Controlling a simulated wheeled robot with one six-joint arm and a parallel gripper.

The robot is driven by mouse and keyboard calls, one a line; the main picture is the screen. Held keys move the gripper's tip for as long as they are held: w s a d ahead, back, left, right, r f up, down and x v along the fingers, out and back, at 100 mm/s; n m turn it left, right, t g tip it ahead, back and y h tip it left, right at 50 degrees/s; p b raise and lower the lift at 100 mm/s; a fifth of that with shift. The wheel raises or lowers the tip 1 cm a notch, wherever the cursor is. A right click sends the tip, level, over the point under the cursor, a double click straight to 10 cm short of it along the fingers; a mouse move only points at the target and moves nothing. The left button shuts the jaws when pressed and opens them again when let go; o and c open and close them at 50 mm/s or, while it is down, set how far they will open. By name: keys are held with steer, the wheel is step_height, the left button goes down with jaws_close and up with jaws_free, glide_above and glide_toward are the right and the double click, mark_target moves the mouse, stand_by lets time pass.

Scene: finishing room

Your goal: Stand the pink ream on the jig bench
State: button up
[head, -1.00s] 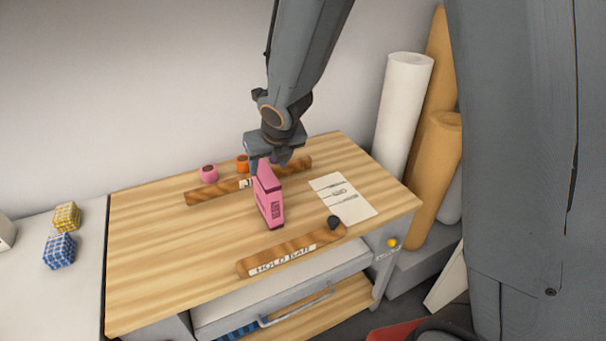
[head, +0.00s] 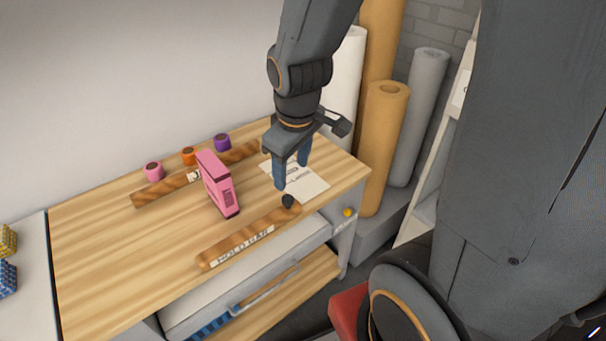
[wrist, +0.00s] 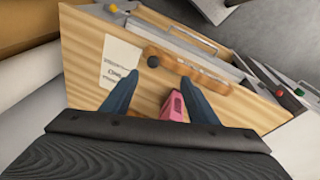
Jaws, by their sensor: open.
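The pink ream (head: 219,184) stands upright on the wooden jig bench (head: 95,235), between the two brown bars. In the wrist view the ream (wrist: 175,106) shows beyond the fingers, partly hidden by one of them. My gripper (head: 292,174) is open and empty, over the paper sheet to the right of the ream and apart from it. Its two blue fingers (wrist: 160,103) show spread in the wrist view.
The hold bar (head: 240,238) lies along the front with a black knob (head: 288,201) near its end. Another brown bar (head: 165,188) lies behind, with pink (head: 153,171), orange (head: 188,156) and purple (head: 222,142) rolls beyond it. A paper sheet (head: 312,189) lies right. Tall rolls (head: 385,140) stand beside the bench.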

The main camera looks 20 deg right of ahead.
steer(key=s+m, duration=0.1)
steer(key=m, duration=0.2)
steer(key=s+d+m, duration=0.1)
steer(key=s+m, duration=0.1)
steer(key=m, duration=0.1)
steer(key=shift+s+d+g, duration=0.15)
steer(key=shift+s+g, duration=0.05)
steer(key=shift+g, duration=0.2)
steer(key=shift+g, duration=0.3)
step_height(320, 180, down, 6)
steer(key=b, duration=0.5)
steer(key=shift+r, duration=0.25)
